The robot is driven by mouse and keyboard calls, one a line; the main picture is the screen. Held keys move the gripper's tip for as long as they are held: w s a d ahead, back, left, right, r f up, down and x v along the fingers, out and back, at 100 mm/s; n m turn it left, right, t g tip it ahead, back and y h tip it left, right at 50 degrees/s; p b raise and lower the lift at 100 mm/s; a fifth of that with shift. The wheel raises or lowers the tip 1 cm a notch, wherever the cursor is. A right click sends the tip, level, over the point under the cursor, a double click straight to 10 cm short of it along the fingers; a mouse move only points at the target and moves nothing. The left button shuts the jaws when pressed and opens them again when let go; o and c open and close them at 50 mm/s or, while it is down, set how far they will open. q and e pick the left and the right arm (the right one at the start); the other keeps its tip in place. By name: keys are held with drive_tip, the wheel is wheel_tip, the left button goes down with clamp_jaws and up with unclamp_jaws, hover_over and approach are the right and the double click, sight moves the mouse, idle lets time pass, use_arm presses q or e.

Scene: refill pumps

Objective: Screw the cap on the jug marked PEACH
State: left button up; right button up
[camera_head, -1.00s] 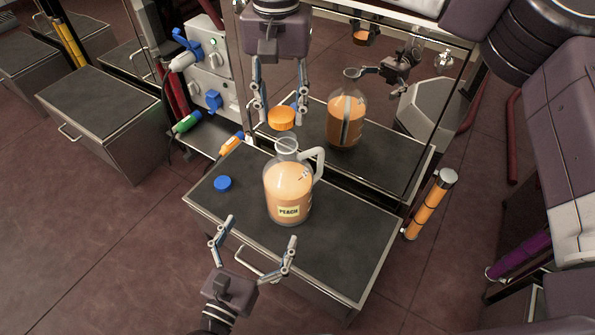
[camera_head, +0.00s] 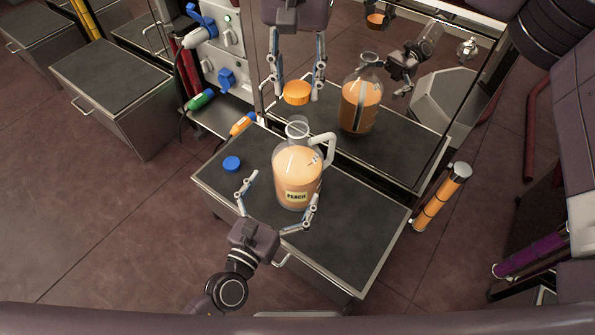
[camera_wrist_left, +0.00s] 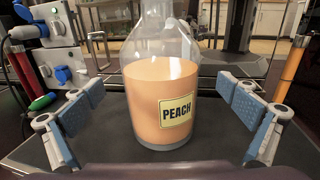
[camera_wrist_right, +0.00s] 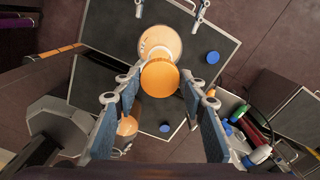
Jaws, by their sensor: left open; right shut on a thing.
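The clear jug (camera_head: 297,175) marked PEACH stands upright on the dark-topped cabinet, with peach liquid, a pale handle on its right and an open neck. My left gripper (camera_head: 282,190) is open at the jug's front, its fingers reaching towards either side; the left wrist view shows the jug (camera_wrist_left: 165,100) between the spread fingers, with gaps at both sides. My right gripper (camera_head: 296,96) is shut on an orange cap (camera_head: 296,88), held above and slightly behind the jug's neck. In the right wrist view the cap (camera_wrist_right: 160,78) covers part of the jug (camera_wrist_right: 160,38).
A blue cap (camera_head: 231,164) lies on the cabinet top (camera_head: 345,225), left of the jug. A mirror-like panel behind reflects the jug (camera_head: 360,105) and an arm. An orange cylinder (camera_head: 440,200) stands off the right edge. The cabinet top's front right is clear.

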sight(297, 104)
use_arm(q)
drive_tip(key=x, duration=0.6)
drive_tip(key=c, duration=1.5)
drive_tip(key=shift+c, duration=0.2)
use_arm(e)
drive_tip(key=shift+f, duration=2.5)
drive_tip(key=shift+f, duration=0.1)
drive_tip(key=shift+f, duration=0.8)
drive_tip(key=shift+f, duration=0.55)
